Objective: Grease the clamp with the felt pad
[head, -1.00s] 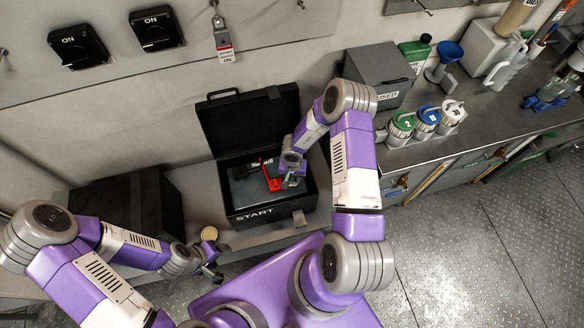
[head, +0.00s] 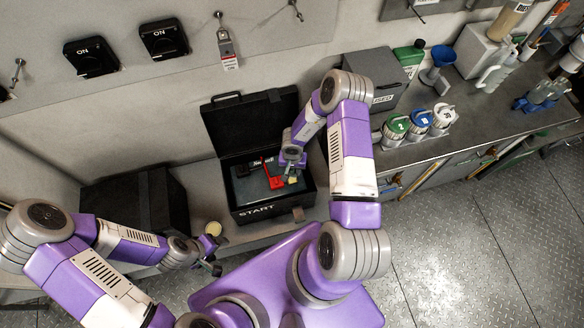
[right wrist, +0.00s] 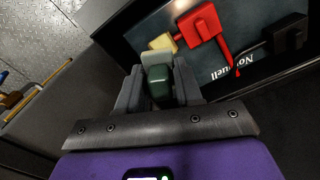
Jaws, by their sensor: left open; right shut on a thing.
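A red clamp (right wrist: 202,24) sits inside the open black box marked START (head: 256,211); it also shows in the head view (head: 275,181). A pale yellow piece (right wrist: 163,42) lies against its end; I cannot tell whether it belongs to the clamp. My right gripper (right wrist: 157,88) is over the box, shut on a dark green piece (right wrist: 159,84) with a pale grey part at its front, apparently the felt pad. The pad lies just short of the yellow piece; contact is unclear. My left gripper (head: 213,265) is open, low at the left. A round tan disc (head: 213,229) is beside it.
A black case (head: 150,200) stands left of the box. Right of it are a grey bin (head: 365,75) and several capped jars (head: 420,120) on a metal bench. The box's raised lid (head: 252,120) stands behind the right gripper. The black clamp (right wrist: 290,35) is beside the red one.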

